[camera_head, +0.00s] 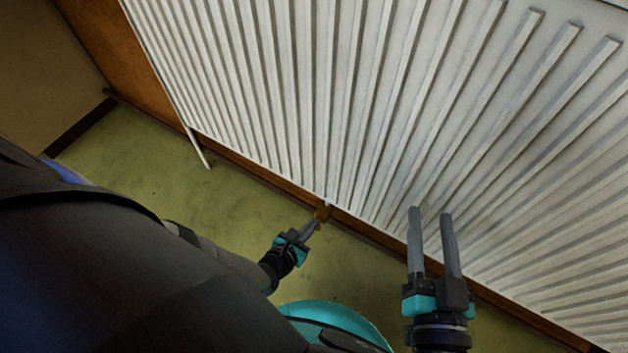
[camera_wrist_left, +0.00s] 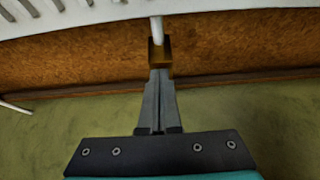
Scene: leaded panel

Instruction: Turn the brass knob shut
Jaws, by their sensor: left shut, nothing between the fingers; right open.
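The small brass knob (camera_head: 322,212) sits low at the bottom edge of the white radiator, in front of the wooden skirting. In the left wrist view the knob (camera_wrist_left: 160,55) is at the top of the fingers, below a white pipe. My left gripper (camera_head: 314,225) is shut and empty, its fingertips right at the knob. In the left wrist view the closed fingers (camera_wrist_left: 158,72) overlap the knob's lower part; I cannot tell whether they touch it. My right gripper (camera_head: 431,213) is open and empty in front of the radiator, right of the knob.
The white ribbed radiator (camera_head: 345,95) fills the upper right. A white pipe (camera_head: 198,150) comes down from its left end. Brown skirting (camera_head: 245,167) runs along the wall. The green floor (camera_head: 140,160) looks clear around the left gripper.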

